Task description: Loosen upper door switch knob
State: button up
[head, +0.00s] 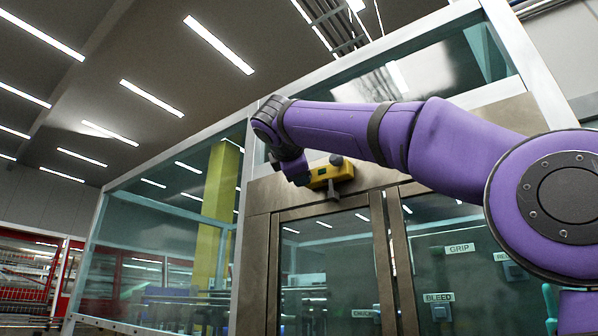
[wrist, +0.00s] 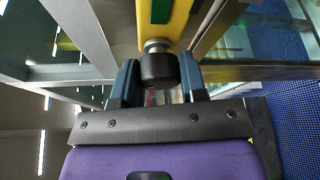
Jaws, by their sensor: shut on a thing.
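The yellow door switch (head: 328,176) is mounted high on the metal frame above the glass doors in the head view. In the wrist view its yellow body (wrist: 182,25) carries a green label, and a round dark knob (wrist: 158,72) on a silver collar sticks out from its near end. My gripper (wrist: 160,88) has one blue-grey finger on each side of this knob and is shut on it. In the head view my gripper (head: 297,171) meets the left end of the switch, and the held knob is hidden there.
Metal-framed glass doors (head: 383,260) stand below the switch, with labels such as GRIP (head: 460,249) and BLEED (head: 438,297) on the right one. In the wrist view metal frame bars (wrist: 82,35) run close on both sides of the switch.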

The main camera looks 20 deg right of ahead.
jog(key=o, duration=0.9)
jog(key=shift+d, duration=0.1)
jog(key=v, duration=1)
jog(key=shift+s+a, duration=0.2)
jog(key=shift+s, duration=0.1)
jog(key=s+d+f+m+g+y, duration=0.2)
jog(key=s+d+f+m, duration=0.15)
jog(key=f, duration=0.95)
jog(key=s+d+f+m+g+y, duration=0.25)
jog(key=d+f, duration=0.25)
jog(key=f, duration=0.8)
jog(key=s+d+f+m+g+y, duration=0.2)
jog(key=s+d+f, duration=0.2)
jog(key=f, duration=0.8)
jog(key=s+f+m+y, duration=0.1)
jog(key=s+f+m, duration=0.1)
jog(key=f, duration=0.3)
jog(key=s+f+m+g+y, duration=0.1)
jog(key=s+f+m, duration=0.1)
jog(key=s+f, duration=0.2)
jog(key=s+f+m+g+y, duration=0.1)
jog(key=s+f+m, duration=0.1)
jog(key=f, duration=0.4)
jog(key=shift+s+d+f, duration=0.4)
jog(key=shift+s, duration=0.05)
